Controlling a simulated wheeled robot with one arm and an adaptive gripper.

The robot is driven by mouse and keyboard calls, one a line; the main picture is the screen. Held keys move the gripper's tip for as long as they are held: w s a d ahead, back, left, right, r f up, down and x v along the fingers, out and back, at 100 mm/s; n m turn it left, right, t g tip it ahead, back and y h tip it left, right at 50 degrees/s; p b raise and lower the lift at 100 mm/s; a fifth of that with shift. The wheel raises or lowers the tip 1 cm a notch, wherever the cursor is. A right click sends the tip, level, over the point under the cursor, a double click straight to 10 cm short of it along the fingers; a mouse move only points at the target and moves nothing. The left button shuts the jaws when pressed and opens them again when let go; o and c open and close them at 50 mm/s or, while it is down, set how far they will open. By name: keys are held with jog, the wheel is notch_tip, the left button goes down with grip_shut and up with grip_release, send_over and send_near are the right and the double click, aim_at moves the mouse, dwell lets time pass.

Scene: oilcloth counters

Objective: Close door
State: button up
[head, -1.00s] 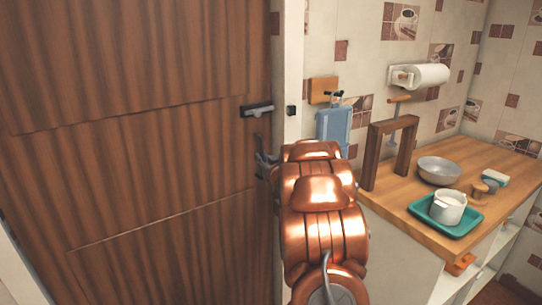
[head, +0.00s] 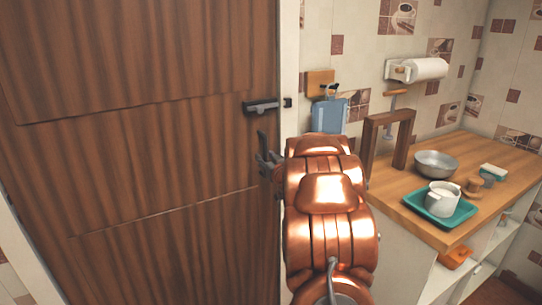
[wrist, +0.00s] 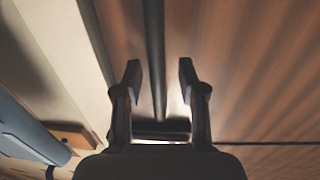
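The brown wooden door (head: 140,150) fills the left of the head view. Its right edge lies right beside the pale door frame (head: 290,60); I cannot tell whether it is fully shut. The dark handle (head: 265,106) sits near that edge. My gripper (head: 264,150) is below the handle, close to the door's face; contact cannot be told. In the wrist view my gripper (wrist: 160,75) is open, its fingers apart. The door (wrist: 260,70) is behind and right of them, with a dark vertical strip between them and the pale frame (wrist: 60,60) at left.
Right of the door, a wooden counter (head: 500,150) holds a teal tray (head: 462,216) with a white pot (head: 443,195), a metal bowl (head: 436,163) and a wooden stand (head: 370,150). A blue board (head: 328,115) hangs on the wall by the frame.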

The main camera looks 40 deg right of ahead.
jog(key=shift+s+d, duration=0.1)
jog(key=shift+s+r, duration=0.1)
jog(key=shift+s, duration=0.4)
jog(key=v, duration=0.6)
jog(key=shift+s+a, duration=0.25)
jog(key=shift+a, duration=0.15)
